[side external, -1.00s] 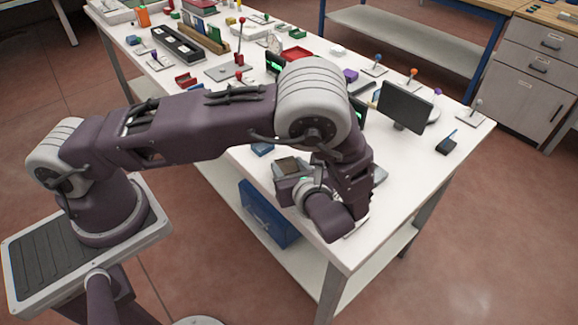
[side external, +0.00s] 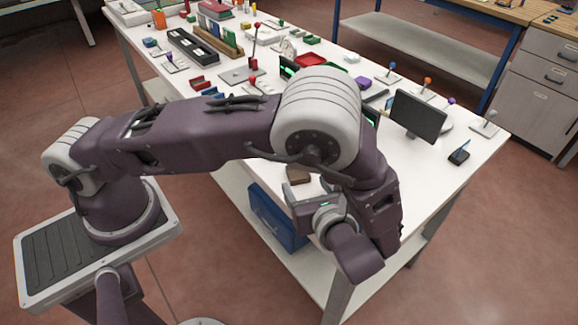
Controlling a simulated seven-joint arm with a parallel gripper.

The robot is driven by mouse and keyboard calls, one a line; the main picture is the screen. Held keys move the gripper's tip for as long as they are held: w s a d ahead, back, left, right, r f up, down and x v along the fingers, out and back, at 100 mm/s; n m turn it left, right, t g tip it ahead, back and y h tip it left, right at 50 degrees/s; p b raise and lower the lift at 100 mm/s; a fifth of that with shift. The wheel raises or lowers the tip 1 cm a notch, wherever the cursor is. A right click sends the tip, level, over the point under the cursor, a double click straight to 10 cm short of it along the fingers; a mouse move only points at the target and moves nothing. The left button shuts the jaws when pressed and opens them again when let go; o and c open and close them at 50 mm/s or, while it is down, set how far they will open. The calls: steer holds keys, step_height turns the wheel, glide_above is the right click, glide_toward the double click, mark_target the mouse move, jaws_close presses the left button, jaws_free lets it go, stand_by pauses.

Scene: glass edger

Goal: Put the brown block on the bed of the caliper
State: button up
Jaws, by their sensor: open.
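The brown block (side external: 299,175) shows just behind my gripper, near the front left edge of the white table. My gripper (side external: 297,191) is open, beside the block on the side nearer the camera. Its fingertips are mostly hidden, and I cannot tell whether they touch the block. What lies directly under the block is hidden by my gripper and wrist. I cannot make out the caliper or its bed; my arm covers that part of the table.
A black monitor (side external: 418,115) stands right of my arm, with a small dark device (side external: 459,152) nearby. A red tray (side external: 311,61), a lever stand (side external: 253,70) and dark racks (side external: 193,46) stand farther back. A blue bin (side external: 277,217) sits on the lower shelf.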

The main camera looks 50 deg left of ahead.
steer(key=s+a+r+n+g+h, duration=0.3)
steer(key=r+n, duration=0.3)
steer(key=r, duration=0.2)
steer(key=s+a+r+n+g+h, duration=0.2)
steer(key=s+a+r+n+h, duration=0.15)
steer(key=r+n, duration=0.35)
steer(key=s+r+n+t+h, duration=0.4)
steer(key=s+r+n+h, duration=0.2)
steer(key=s+r+n, duration=0.3)
steer(key=shift+s+d+r+t, duration=0.3)
steer(key=shift+s+d+t, duration=0.1)
steer(key=shift+s, duration=0.7)
steer(key=shift+o, duration=0.4)
steer(key=shift+s+d+r+n, duration=0.1)
steer(key=shift+s+n, duration=0.15)
steer(key=shift+n, duration=0.05)
